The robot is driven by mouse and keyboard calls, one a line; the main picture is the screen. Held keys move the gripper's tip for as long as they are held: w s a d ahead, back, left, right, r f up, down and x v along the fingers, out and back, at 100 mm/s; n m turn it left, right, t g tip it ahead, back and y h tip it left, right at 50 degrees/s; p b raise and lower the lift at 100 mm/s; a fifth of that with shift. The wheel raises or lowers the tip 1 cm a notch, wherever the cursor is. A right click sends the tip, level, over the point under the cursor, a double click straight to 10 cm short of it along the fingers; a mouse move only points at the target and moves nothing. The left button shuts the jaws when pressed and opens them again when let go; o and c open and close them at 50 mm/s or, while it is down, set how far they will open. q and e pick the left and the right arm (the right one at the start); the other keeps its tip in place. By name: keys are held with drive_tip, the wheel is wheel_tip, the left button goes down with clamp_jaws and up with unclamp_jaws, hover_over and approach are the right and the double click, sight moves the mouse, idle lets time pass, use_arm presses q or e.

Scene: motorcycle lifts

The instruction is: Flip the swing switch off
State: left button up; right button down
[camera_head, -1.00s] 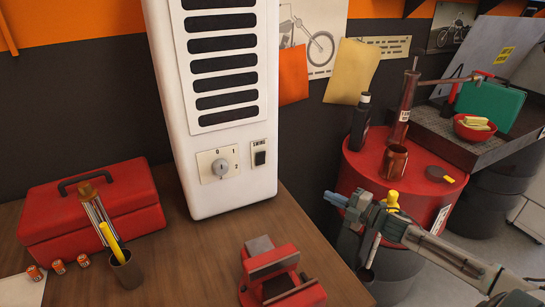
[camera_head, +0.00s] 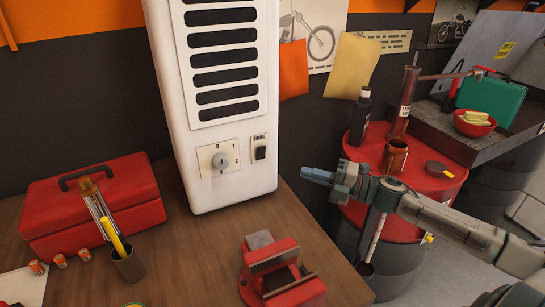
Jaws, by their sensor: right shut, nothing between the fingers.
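The swing switch (camera_head: 260,153) is a small black rocker under a "SWING" label, on the lower front of a tall white vented unit (camera_head: 228,187). A round knob (camera_head: 219,161) on a cream plate with numbers sits to its left. My right gripper (camera_head: 306,173) is shut and empty. In the picture it is to the right of the switch and a little lower, apart from it, pointing left toward the white unit. Which way the rocker is tipped is too small to tell. My left gripper is not in view.
A red vise (camera_head: 262,258) stands on the wooden bench (camera_head: 190,270) below the switch. A red toolbox (camera_head: 62,212) and a pen cup (camera_head: 128,266) are at left. A red drum (camera_head: 437,179) with bottles and a copper mug (camera_head: 395,157) is behind my right arm.

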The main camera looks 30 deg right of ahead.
drive_tip(key=w, duration=0.1)
drive_tip(key=p, duration=0.6)
approach(258, 151)
drive_tip(key=f+x, duration=0.1)
drive_tip(key=x, duration=0.4)
drive_tip(key=shift+w+a+r, duration=0.25)
drive_tip(key=shift+w+r, duration=0.1)
drive_tip(key=shift+r, duration=0.25)
